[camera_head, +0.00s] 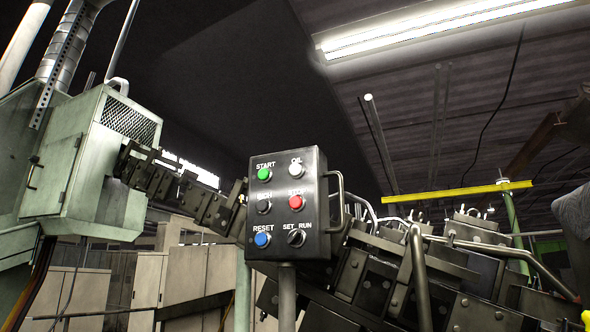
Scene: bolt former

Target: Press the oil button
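A black control box (322,215) stands upright on a grey post in the middle of the head view. The oil button (296,170) is a pale, whitish round button at the top right of its face, under the label OIL. The green START button (264,174) is to its left. The red button (296,202) is below it. A dark button and the blue RESET button (262,240) are on the left side, and a SET RUN selector knob (296,238) is at lower right. My gripper is not in view, and nothing covers the buttons.
A curved metal handle (341,190) sticks out from the box's right side. Dark machinery (480,280) fills the space behind and to the right. A pale green machine housing (85,170) stands at left. The space in front of the box's face looks clear.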

